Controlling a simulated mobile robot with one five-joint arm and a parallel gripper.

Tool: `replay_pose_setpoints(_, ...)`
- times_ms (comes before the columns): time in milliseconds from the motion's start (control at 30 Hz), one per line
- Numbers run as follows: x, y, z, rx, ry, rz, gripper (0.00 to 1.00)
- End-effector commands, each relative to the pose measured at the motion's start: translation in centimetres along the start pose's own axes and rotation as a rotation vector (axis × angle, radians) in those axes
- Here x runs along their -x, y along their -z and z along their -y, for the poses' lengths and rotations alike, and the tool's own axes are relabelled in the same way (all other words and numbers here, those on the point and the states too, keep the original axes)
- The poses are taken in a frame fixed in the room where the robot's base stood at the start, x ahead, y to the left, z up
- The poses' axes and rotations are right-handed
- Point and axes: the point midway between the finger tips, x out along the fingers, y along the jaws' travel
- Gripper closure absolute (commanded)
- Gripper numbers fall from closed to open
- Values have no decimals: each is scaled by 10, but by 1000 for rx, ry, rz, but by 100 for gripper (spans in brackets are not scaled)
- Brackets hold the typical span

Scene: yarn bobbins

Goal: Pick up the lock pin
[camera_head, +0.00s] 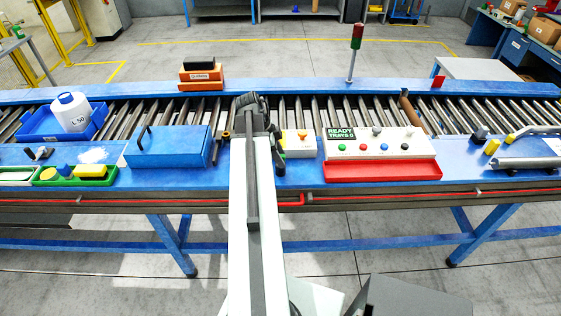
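My arm reaches up from the bottom centre over the blue bench, and my gripper (250,108) is the dark end above the roller conveyor. Its fingers are too small and dark to tell whether they are open or shut. I cannot single out the lock pin for sure. A small brown and dark piece (224,138) lies just left of my arm, beside a blue box. A small dark piece (38,153) lies at the far left. My arm hides the part of the bench behind it.
A blue box with a handle (168,148) stands left of my arm. A white control panel (372,143) with buttons and a red tray (382,171) are to the right. A white bottle (71,110) sits in a blue tray. A signal lamp (357,38) rises behind the conveyor.

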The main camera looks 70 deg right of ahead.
Motion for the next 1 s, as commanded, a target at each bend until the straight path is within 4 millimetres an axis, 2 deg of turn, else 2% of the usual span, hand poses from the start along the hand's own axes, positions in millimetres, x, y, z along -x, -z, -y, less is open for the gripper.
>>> replay_pose_setpoints(33,1,0,0,0,0,0,68)
replay_pose_setpoints(133,1,0,0,0,0,0,95)
replay_pose_setpoints(167,1,0,0,0,0,0,100)
replay_pose_setpoints(567,7,2,0,1,0,0,100)
replay_pose_setpoints(767,37,14,0,1,0,0,100)
replay_pose_setpoints(1000,85,34,0,2,1,0,100)
